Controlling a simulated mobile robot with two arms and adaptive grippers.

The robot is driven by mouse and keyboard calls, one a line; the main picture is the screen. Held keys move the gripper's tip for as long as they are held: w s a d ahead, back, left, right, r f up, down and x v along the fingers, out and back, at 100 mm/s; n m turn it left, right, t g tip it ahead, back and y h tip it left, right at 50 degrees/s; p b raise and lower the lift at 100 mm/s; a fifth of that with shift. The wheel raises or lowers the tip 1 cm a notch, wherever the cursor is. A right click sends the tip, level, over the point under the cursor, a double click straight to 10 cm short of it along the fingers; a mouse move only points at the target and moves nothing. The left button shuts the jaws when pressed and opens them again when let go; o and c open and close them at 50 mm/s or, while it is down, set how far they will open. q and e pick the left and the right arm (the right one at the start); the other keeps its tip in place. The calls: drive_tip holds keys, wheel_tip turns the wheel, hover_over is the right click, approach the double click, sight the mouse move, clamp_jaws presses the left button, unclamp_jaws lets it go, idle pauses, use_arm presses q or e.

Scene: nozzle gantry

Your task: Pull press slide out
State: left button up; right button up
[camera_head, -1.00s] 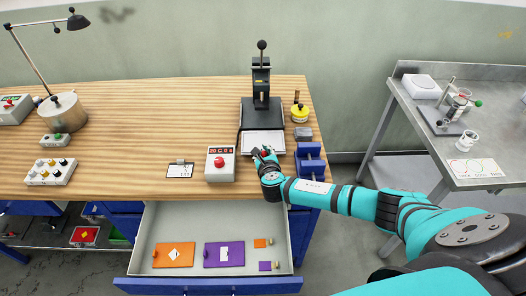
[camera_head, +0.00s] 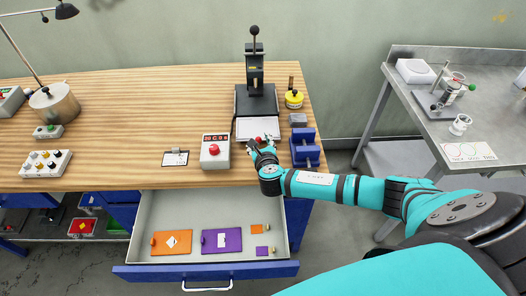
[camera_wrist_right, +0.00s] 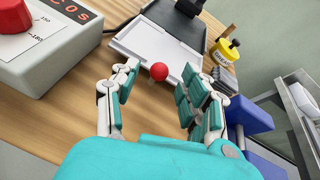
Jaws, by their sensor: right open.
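The press (camera_head: 255,70) stands at the back right of the wooden bench, its black lever knob on top. Its slide, a white plate (camera_head: 257,128), sticks out of the dark base towards me. The slide's red knob (camera_wrist_right: 159,71) is at its front edge. My right gripper (camera_head: 262,146) is just in front of the slide. In the right wrist view my right gripper (camera_wrist_right: 158,82) is open, with the red knob between and slightly beyond its fingertips. I see no finger closed on the knob. My left gripper is not in view.
A box with a red button (camera_head: 214,151) stands left of the slide, and a blue vise (camera_head: 305,148) right of it. A yellow-topped container (camera_head: 294,99) is behind the vise. Below, an open drawer (camera_head: 210,270) holds orange and purple plates.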

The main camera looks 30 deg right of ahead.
drive_tip(key=v, duration=0.8)
drive_tip(key=shift+s+r, duration=0.1)
drive_tip(key=shift+s, duration=0.05)
